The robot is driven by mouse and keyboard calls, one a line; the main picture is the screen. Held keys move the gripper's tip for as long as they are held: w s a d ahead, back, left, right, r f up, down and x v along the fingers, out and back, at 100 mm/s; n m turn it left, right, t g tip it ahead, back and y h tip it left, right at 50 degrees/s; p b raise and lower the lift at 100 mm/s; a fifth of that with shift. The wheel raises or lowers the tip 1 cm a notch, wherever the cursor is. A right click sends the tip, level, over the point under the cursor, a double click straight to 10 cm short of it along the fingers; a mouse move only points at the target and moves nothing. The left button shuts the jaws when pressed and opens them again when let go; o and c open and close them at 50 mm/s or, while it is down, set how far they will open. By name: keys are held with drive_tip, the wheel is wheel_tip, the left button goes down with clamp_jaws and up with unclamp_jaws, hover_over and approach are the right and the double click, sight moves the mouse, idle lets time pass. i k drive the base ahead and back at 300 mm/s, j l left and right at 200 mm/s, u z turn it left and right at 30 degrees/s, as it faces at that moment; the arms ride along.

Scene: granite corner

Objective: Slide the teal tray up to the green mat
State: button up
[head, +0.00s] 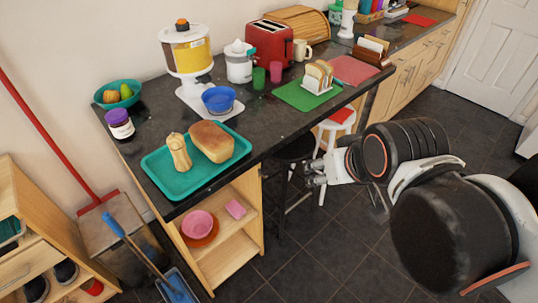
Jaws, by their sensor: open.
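The teal tray (171,186) lies on the dark countertop near its front left corner. A loaf of bread (211,142) and a tan pepper-mill-shaped item (179,152) stand on it. The green mat (290,96) lies further back to the right on the same counter, with a white rack of toast slices (318,77) on its right part. A stretch of bare counter separates tray and mat. My gripper (312,174) is open and empty, out in front of the counter edge, right of the tray and below the mat. It touches neither.
A cereal dispenser (187,53) with a blue bowl (218,99) stands behind the tray. A green cup (259,78) and red cup (276,72) stand by the mat's back edge.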

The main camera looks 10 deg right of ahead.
sight(159, 165)
drive_tip(key=i+j, duration=0.1)
drive_tip(key=j, duration=0.45)
drive_tip(key=i+j, duration=0.1)
drive_tip(key=j, duration=0.45)
drive_tip(key=i+j+z, duration=0.1)
drive_tip(key=j, duration=0.45)
drive_tip(key=k+j, duration=0.15)
drive_tip(key=i+l, duration=0.15)
